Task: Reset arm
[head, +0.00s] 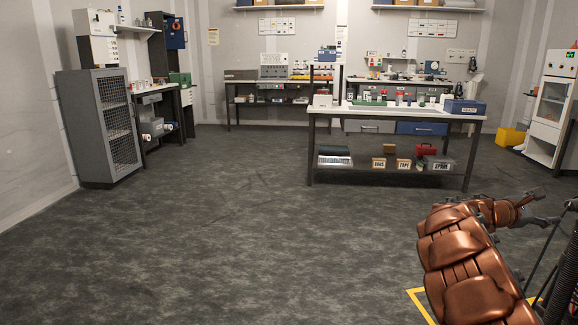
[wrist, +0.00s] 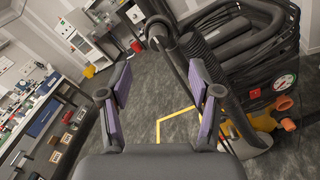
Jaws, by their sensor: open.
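My gripper (head: 541,207) is at the right of the head view, at the end of my copper-coloured arm, held over open floor. In the wrist view my gripper (wrist: 160,100) shows two fingers with purple pads, spread wide apart. Nothing is between the fingers; grey floor shows through the gap. The arm is bent and reaches to the right, well short of the long workbench (head: 338,113).
The workbench carries small items and a blue box (head: 464,107). A grey mesh cabinet (head: 98,127) stands at left, a white cabinet (head: 553,105) at far right. Yellow floor tape (head: 420,306) lies below my arm. The middle floor is clear.

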